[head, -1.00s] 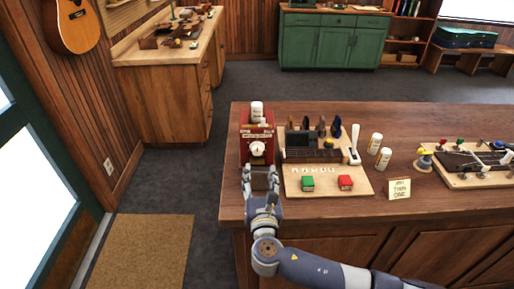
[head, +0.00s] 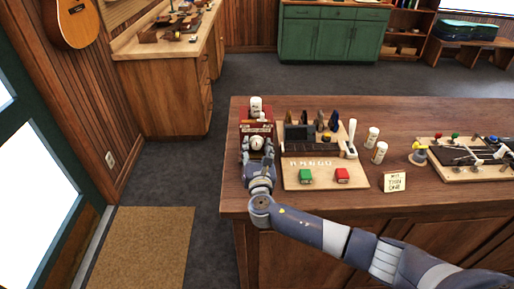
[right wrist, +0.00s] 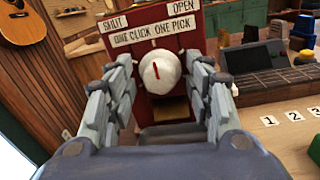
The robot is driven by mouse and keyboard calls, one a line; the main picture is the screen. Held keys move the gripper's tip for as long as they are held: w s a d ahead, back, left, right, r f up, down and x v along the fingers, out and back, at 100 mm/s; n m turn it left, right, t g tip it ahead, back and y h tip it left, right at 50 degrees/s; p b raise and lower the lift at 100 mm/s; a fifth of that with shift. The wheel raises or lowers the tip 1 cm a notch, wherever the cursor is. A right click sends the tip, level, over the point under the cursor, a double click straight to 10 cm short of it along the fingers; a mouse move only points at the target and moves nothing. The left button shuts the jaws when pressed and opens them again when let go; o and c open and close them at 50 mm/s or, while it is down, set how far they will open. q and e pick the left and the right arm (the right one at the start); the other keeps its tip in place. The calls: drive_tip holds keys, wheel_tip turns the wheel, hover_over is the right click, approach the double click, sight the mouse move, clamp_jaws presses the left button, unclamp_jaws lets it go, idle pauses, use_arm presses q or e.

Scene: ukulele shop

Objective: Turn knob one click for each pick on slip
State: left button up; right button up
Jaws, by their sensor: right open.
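The white round knob (right wrist: 168,68) sits on the front of a red box (right wrist: 127,19); it also shows in the head view (head: 257,142). Its red mark points nearly straight up, slightly left. Labels above it read "SHUT", "OPEN" and "ONE CLICK ONE PICK". My right gripper (right wrist: 160,72) is open, one finger on each side of the knob; I cannot tell whether they touch it. In the head view the gripper (head: 258,156) is at the box's front. A cream slip (head: 395,182) stands near the table's front edge; its small writing is hard to read. My left gripper is out of view.
A white container (head: 256,103) is on top of the box.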

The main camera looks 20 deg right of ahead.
drive_tip(key=c, duration=0.7)
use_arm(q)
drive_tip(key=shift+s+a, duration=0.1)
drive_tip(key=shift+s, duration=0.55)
use_arm(e)
drive_tip(key=shift+s+r, duration=0.15)
drive_tip(key=c, duration=0.4)
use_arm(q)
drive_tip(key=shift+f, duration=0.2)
